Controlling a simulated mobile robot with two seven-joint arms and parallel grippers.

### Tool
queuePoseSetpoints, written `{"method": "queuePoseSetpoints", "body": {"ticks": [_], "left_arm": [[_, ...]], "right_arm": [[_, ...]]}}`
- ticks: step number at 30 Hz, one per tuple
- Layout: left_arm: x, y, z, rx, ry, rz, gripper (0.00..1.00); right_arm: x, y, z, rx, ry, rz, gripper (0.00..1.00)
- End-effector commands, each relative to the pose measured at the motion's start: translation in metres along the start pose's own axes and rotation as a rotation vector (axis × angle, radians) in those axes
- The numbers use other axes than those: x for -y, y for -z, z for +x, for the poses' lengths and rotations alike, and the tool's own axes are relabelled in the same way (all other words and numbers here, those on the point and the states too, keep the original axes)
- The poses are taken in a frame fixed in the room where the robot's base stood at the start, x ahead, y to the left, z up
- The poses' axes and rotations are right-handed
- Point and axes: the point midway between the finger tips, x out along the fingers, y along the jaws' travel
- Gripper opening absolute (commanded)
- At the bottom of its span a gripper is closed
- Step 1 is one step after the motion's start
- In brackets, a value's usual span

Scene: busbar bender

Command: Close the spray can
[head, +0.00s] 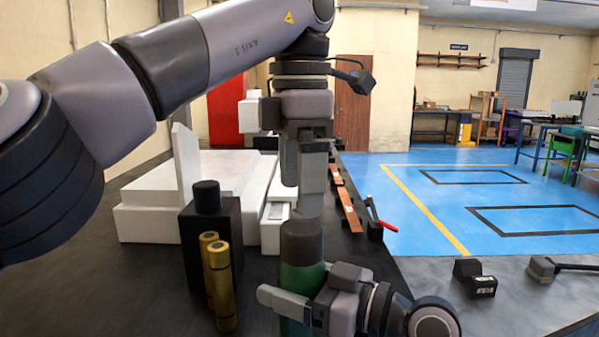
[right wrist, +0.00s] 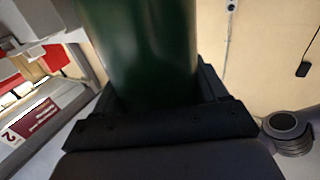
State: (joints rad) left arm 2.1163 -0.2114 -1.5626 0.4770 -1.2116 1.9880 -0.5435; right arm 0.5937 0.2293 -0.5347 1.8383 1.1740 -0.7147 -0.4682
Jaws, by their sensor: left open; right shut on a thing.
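The spray can (head: 302,277) stands upright at the bottom centre of the head view, with a green body and a dark top part (head: 301,238). My right gripper (head: 305,298) is shut around its green body. In the right wrist view the green body (right wrist: 145,50) fills the space between the jaws. My left gripper (head: 308,207) is open and points down just above the dark top. Its fingertips overlap the top's upper edge in the picture, so I cannot tell whether they touch it. I cannot tell whether the dark top is a separate cap.
A black bottle-shaped object (head: 207,225) and brass cylinders (head: 221,285) stand close left of the can. A white machine (head: 165,210) is behind them. Copper-coloured bars (head: 347,208) and a red-handled tool (head: 379,213) lie behind.

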Motion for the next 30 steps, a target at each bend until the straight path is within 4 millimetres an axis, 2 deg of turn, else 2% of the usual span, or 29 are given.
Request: {"method": "queuePoseSetpoints", "body": {"ticks": [14, 15, 17, 18, 26, 30], "left_arm": [[0.001, 0.0, -0.006, 0.0, 0.001, 0.0, 0.94], [0.001, 0.0, -0.006, 0.0, 0.001, 0.0, 0.94], [0.001, 0.0, -0.006, 0.0, 0.001, 0.0, 0.94], [0.001, 0.0, -0.006, 0.0, 0.001, 0.0, 0.94], [0.0, 0.0, -0.005, 0.0, 0.001, -0.001, 0.94], [0.0, 0.0, 0.0, 0.0, 0.001, -0.001, 0.94]], "right_arm": [[0.0, -0.001, 0.0, 0.002, 0.0, 0.001, 0.18], [0.0, -0.001, 0.0, 0.002, 0.0, 0.001, 0.76], [0.0, -0.001, 0.0, 0.002, 0.0, 0.001, 0.95], [0.0, -0.001, 0.0, 0.001, 0.0, 0.001, 1.0], [0.0, -0.001, -0.002, 0.001, 0.0, 0.0, 1.0], [-0.001, -0.003, -0.016, 0.002, -0.002, -0.002, 1.0]]}}
